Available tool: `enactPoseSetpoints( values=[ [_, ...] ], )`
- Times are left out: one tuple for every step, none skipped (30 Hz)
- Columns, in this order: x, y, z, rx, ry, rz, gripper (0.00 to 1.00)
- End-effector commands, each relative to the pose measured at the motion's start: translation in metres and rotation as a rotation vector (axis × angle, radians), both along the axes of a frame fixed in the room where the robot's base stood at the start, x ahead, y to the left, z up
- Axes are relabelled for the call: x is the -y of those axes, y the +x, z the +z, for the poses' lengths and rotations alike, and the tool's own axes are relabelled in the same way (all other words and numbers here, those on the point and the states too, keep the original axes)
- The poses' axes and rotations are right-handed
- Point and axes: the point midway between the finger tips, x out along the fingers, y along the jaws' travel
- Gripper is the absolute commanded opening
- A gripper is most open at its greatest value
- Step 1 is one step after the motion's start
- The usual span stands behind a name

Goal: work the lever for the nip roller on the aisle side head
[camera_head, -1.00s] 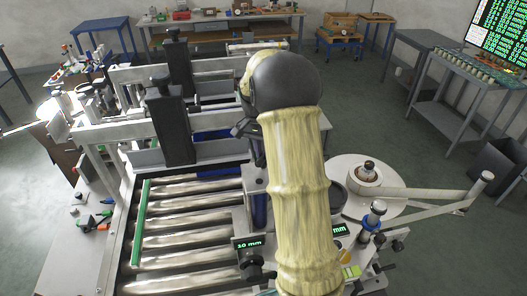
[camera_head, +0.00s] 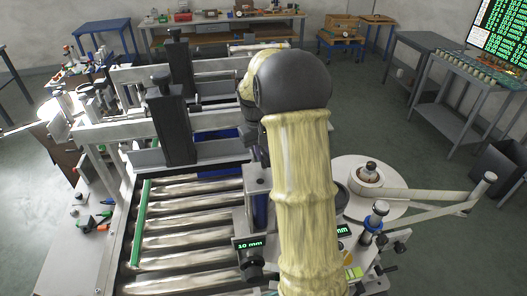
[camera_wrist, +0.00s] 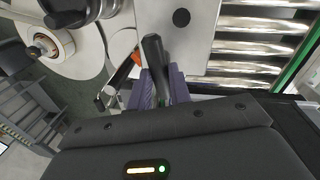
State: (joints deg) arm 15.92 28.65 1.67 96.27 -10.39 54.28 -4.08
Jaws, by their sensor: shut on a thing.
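In the wrist view my gripper (camera_wrist: 157,88) is shut on a dark lever handle (camera_wrist: 153,48), whose rounded end sticks out past the purple-grey fingers. The lever lies beside a light grey plate (camera_wrist: 188,45) of the labelling head. A small orange part (camera_wrist: 136,58) shows just left of the handle. In the head view my forearm covers the gripper and the lever. The labelling head with its white label reel (camera_head: 350,207) stands at the right of the conveyor. I cannot make out the nip roller for certain.
A roller conveyor (camera_head: 190,220) with a green side rail (camera_head: 141,222) lies left of my arm. A small display (camera_head: 248,244) and a black knob (camera_head: 253,272) sit at its near edge. A long reel arm (camera_head: 430,194) reaches right.

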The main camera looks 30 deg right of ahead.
Motion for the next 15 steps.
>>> enactPoseSetpoints(
  values=[
    [0.0002, 0.0019, 0.0026, 0.010, -0.003, 0.024, 0.00],
    [0.0003, 0.0019, 0.0027, 0.010, -0.003, 0.036, 0.00],
    [0.0003, 0.0019, 0.0027, 0.010, -0.003, 0.051, 0.00],
    [0.0003, 0.0019, 0.0028, 0.010, -0.003, 0.060, 0.00],
    [0.0003, 0.0019, 0.0029, 0.011, -0.003, 0.069, 0.00],
    [0.0003, 0.0019, 0.0029, 0.010, -0.003, 0.078, 0.00],
    [0.0002, 0.0020, 0.0030, 0.011, -0.003, 0.083, 0.00],
    [0.0002, 0.0020, 0.0030, 0.011, -0.003, 0.087, 0.00],
    [0.0002, 0.0020, 0.0031, 0.010, -0.004, 0.092, 0.00],
    [0.0002, 0.0020, 0.0032, 0.011, -0.004, 0.095, 0.00],
    [0.0002, 0.0021, 0.0032, 0.011, -0.004, 0.097, 0.00],
    [0.0002, 0.0021, 0.0032, 0.011, -0.004, 0.099, 0.00],
    [0.0002, 0.0021, 0.0033, 0.011, -0.004, 0.099, 0.00],
    [0.0001, 0.0021, 0.0033, 0.011, -0.004, 0.099, 0.00],
    [0.0001, 0.0022, 0.0033, 0.012, -0.004, 0.099, 0.00]
  ],
)
